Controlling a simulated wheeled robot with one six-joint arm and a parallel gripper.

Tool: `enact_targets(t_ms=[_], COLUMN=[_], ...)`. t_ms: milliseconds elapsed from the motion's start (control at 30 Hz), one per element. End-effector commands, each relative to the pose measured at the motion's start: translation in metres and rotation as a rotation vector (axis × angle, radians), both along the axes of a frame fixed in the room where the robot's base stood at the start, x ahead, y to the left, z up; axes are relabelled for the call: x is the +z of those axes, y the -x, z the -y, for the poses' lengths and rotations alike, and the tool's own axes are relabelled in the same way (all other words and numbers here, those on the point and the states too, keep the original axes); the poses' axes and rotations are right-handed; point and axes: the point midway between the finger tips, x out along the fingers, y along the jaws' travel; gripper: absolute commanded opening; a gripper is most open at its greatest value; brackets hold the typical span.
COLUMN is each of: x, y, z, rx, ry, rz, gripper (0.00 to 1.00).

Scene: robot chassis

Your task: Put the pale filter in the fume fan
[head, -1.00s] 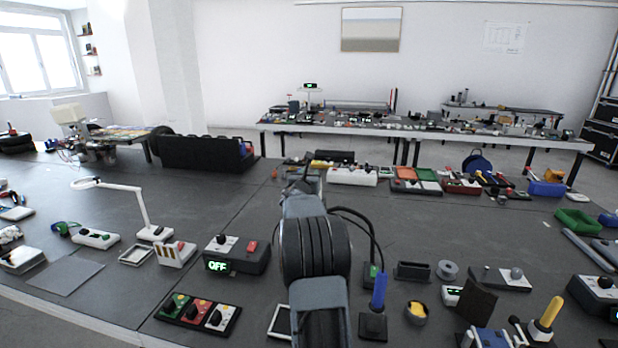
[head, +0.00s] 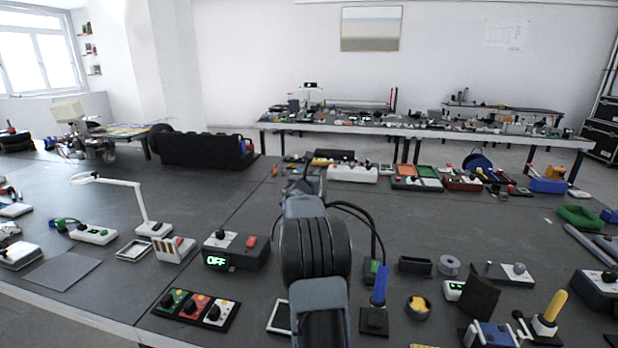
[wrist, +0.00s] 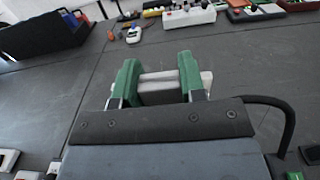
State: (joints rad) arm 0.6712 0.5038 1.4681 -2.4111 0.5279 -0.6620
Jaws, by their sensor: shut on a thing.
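In the wrist view my gripper (wrist: 158,78) has two green fingers shut on a pale, whitish-grey block, which I take to be the pale filter (wrist: 163,96). The filter lies across between the fingers, held above the dark bench, and shows on both sides of them. In the head view my arm hides the gripper and the filter. I cannot tell for sure which device is the fume fan.
A dark box reading OFF (head: 236,252) and a panel of coloured switches (head: 197,310) stand left of my arm. A white desk lamp (head: 146,215) rises beyond. A blue-handled lever (head: 379,287) stands close on the right. The mid-bench beyond the lamp is clear.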

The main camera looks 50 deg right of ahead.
Motion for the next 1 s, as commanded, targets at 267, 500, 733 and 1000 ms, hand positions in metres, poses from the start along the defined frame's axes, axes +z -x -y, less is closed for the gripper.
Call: enact_targets(t_ms=[267,500,733,1000], x=[-0.007,-0.013,-0.018,-0.025], y=[0.000,0.000,0.000,0.000], z=[0.000,0.000,0.000,0.000], rx=[0.000,0.000,0.000,0.000], ry=[0.001,0.001,0.001,0.001], rz=[0.001,0.001,0.001,0.001], gripper=[0.03,0.03,0.03,0.03])
